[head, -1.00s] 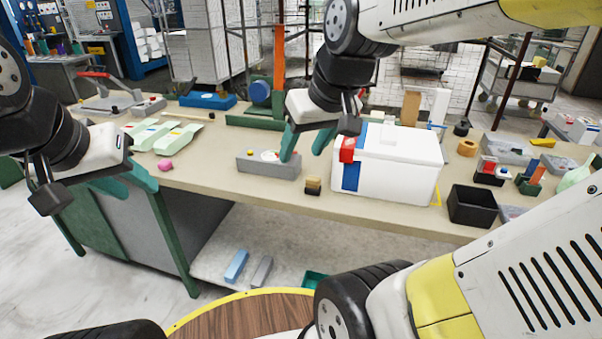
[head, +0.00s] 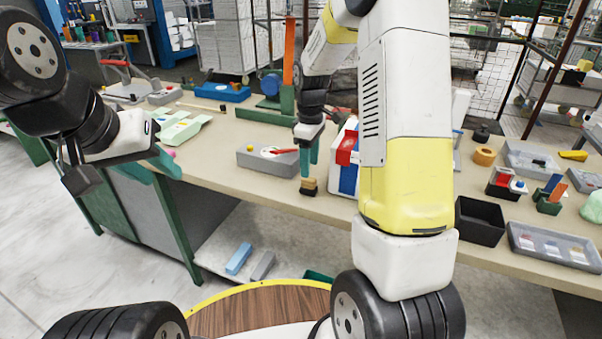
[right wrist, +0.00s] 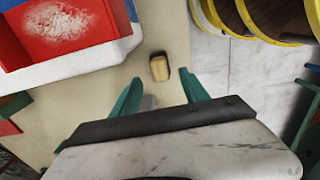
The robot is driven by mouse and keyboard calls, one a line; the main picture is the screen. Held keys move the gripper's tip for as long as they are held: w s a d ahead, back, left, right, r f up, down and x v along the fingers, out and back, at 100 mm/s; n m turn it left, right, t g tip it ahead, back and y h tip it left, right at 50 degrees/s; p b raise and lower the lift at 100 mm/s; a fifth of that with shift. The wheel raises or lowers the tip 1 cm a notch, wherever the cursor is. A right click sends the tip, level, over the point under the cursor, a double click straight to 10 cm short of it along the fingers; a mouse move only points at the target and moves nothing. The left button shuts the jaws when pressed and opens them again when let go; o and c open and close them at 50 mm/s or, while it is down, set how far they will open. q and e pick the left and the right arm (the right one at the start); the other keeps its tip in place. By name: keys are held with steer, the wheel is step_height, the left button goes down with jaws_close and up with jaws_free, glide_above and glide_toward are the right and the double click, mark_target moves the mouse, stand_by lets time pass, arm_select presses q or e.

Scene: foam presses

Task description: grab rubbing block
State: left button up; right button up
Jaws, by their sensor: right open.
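The rubbing block (head: 308,187) is a small block with a tan wooden part and a dark part, standing near the table's front edge. My right gripper (head: 308,160) is open, pointing down just above and behind it in the head view. In the right wrist view, the block (right wrist: 159,68) appears between and slightly beyond the two open teal fingertips (right wrist: 160,80), with nothing held. My left gripper (head: 158,165) is open and empty, off the table's left front edge.
A grey box (head: 266,160) with a yellow knob stands close left of the right gripper. A white box with red and blue parts (head: 346,150) stands close right, partly hidden by my right arm. A black bin (head: 480,222) is further right.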

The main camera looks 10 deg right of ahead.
mark_target(309, 179)
step_height(309, 179, down, 6)
steer(key=shift+f, duration=0.1)
jaws_close()
stand_by(0.4)
